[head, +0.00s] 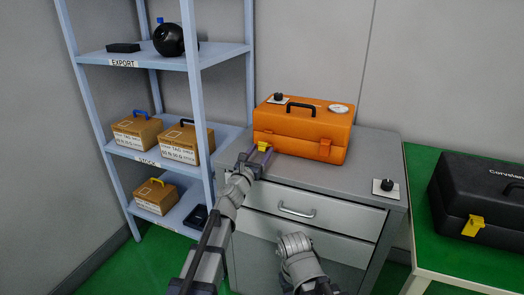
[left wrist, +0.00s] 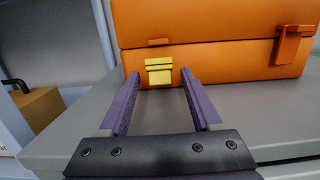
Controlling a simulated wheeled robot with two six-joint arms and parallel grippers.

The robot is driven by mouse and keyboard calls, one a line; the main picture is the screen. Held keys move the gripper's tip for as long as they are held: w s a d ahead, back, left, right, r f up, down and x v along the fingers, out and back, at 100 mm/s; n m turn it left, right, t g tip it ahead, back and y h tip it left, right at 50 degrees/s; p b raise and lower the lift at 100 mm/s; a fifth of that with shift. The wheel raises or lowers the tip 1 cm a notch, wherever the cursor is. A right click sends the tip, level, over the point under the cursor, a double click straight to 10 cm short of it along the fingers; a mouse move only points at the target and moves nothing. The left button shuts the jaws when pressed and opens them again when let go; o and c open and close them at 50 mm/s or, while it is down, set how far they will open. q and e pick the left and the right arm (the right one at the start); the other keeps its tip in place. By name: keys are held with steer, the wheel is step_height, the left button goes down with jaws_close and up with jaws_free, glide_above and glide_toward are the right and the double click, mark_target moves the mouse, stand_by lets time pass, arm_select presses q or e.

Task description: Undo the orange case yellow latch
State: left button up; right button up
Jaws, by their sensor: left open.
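The orange case (head: 300,128) sits shut on the grey cabinet. Its yellow latch (head: 263,146) is on the front's left part and also shows in the left wrist view (left wrist: 159,71). There the latch lies below the lid seam, apart from a small orange catch (left wrist: 158,42) above it. An orange latch (head: 325,148) on the right spans the seam. My left gripper (head: 260,155) is open and empty, its purple fingers (left wrist: 160,74) pointing at the case with the yellow latch seen between their tips. Whether they touch it, I cannot tell. My right gripper is not in view.
The grey cabinet (head: 370,182) has a black knob on a plate (head: 386,185) at its right. A black case (head: 485,200) with a yellow latch sits on the green-topped table. A blue shelf rack (head: 199,105) with cardboard boxes stands close to my left arm.

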arm_select(q)
steer(key=v, duration=0.6)
steer(key=shift+s+a+b, duration=0.1)
steer(key=shift+s+b, duration=0.1)
steer(key=shift+b, duration=0.15)
steer(key=r+g+p, duration=0.1)
steer(key=p, duration=0.2)
steer(key=shift+r, duration=0.15)
steer(key=shift+p, duration=0.45)
steer(key=shift+w, duration=0.1)
steer(key=x, duration=0.7)
steer(key=shift+w+f, duration=0.3)
steer(key=shift+w, duration=0.1)
